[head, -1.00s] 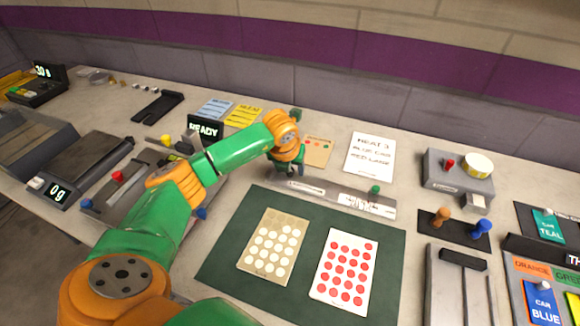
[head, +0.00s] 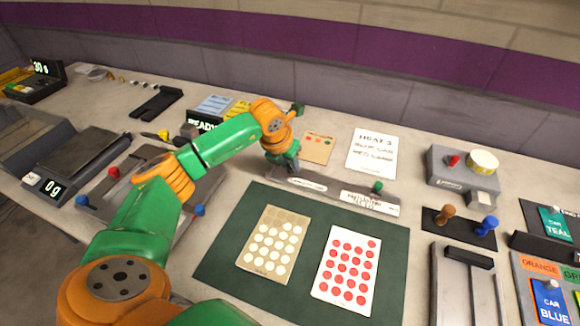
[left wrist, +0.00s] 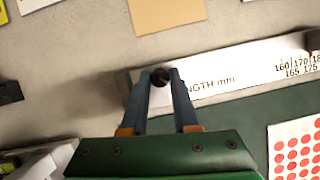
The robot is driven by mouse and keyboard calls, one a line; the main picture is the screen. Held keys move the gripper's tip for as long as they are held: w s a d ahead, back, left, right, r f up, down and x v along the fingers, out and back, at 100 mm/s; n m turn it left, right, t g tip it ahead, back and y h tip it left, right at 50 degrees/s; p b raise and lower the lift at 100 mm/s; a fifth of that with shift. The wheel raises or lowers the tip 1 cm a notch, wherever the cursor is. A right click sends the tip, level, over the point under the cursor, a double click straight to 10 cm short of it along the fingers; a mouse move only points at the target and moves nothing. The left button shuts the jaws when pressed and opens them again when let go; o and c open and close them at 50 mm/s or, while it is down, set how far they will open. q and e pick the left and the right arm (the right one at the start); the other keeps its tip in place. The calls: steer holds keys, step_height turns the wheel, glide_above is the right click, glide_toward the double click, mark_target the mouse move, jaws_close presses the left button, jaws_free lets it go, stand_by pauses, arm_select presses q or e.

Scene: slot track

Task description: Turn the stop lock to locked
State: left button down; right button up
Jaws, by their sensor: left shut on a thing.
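A grey bar with white scale labels (head: 370,200) lies along the back edge of the green mat. My left gripper (head: 290,172) is down at its left end. In the left wrist view, the two fingers (left wrist: 160,78) are shut on a small round black knob (left wrist: 161,77) on this bar, beside the printed "LENGTH mm". No lock marking is readable there, so I cannot tell which way the knob is turned. A green knob (head: 377,187) stands farther right on the bar. My right gripper is not in view.
The green mat (head: 222,262) holds a beige card with white dots and a white card with red dots (head: 346,268). Behind the bar are a small tan card (head: 316,149) and a "HEAT 3" sheet (head: 372,152). A grey box (head: 449,178) stands right.

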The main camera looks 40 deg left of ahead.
arm_select(q)
steer(key=m, duration=0.2)
steer(key=m+h+b, duration=0.1)
steer(key=shift+a+m+h, duration=0.15)
steer(key=shift+m+h, duration=0.15)
steer(key=shift+m, duration=0.1)
steer(key=m, duration=0.2)
steer(key=m+h, duration=0.1)
steer(key=m, duration=0.2)
steer(key=shift+w+a+g+h+b, duration=0.1)
steer(key=shift+w+g+h+b, duration=0.05)
steer(key=shift+g+h+b, duration=0.2)
steer(key=c, duration=0.7)
jaws_free()
steer(key=shift+r, duration=0.1)
steer(key=b+v, duration=0.1)
steer(key=v, duration=0.6)
steer(key=shift+a, duration=0.1)
